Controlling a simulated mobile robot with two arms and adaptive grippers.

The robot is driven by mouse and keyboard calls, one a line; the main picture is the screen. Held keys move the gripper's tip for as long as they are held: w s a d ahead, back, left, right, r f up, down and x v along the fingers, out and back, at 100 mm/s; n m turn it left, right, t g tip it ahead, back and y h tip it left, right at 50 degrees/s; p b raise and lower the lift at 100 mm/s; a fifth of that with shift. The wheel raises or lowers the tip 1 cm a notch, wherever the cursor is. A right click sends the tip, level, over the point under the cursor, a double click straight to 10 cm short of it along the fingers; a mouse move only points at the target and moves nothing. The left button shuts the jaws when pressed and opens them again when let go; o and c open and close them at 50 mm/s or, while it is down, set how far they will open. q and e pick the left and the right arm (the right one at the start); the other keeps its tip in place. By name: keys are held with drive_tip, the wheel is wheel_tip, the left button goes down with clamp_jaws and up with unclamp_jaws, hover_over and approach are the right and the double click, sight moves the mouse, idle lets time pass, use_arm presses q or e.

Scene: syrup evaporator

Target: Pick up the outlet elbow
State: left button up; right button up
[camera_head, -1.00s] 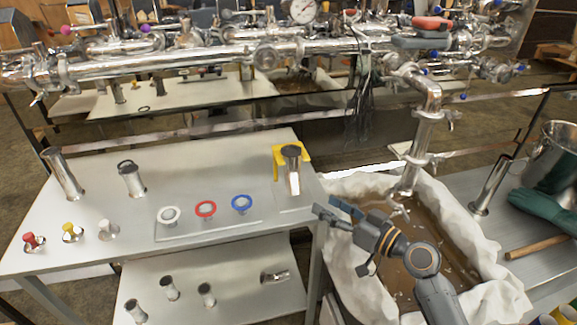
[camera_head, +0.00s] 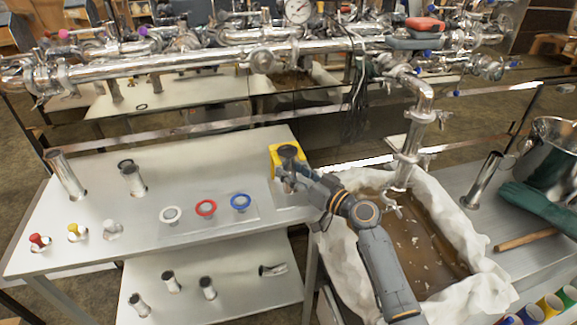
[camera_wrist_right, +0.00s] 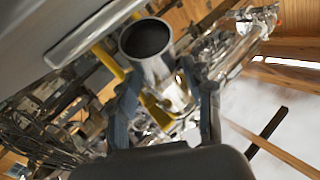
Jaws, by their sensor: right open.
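A shiny metal tube piece with a dark round end, apparently the outlet elbow (camera_head: 288,153), stands in a yellow holder (camera_head: 276,160) at the right end of the upper table. My right gripper (camera_head: 287,178) is open at the near side of this piece and partly hides it and the holder. In the right wrist view the dark end and shiny wall of the piece (camera_wrist_right: 158,66) show between the two spread fingers (camera_wrist_right: 167,98), with yellow bars of the holder behind. I cannot tell whether a finger touches it. My left gripper is not in view.
White, red and blue ringed gaskets (camera_head: 206,208) lie on a mat left of my gripper. Metal tubes (camera_head: 66,175) stand at the left. A lined basin (camera_head: 340,262) of brown liquid lies under my right arm.

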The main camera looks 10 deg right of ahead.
drive_tip(key=shift+x, duration=0.95)
clamp_jaws()
drive_tip(key=shift+r, duration=0.15)
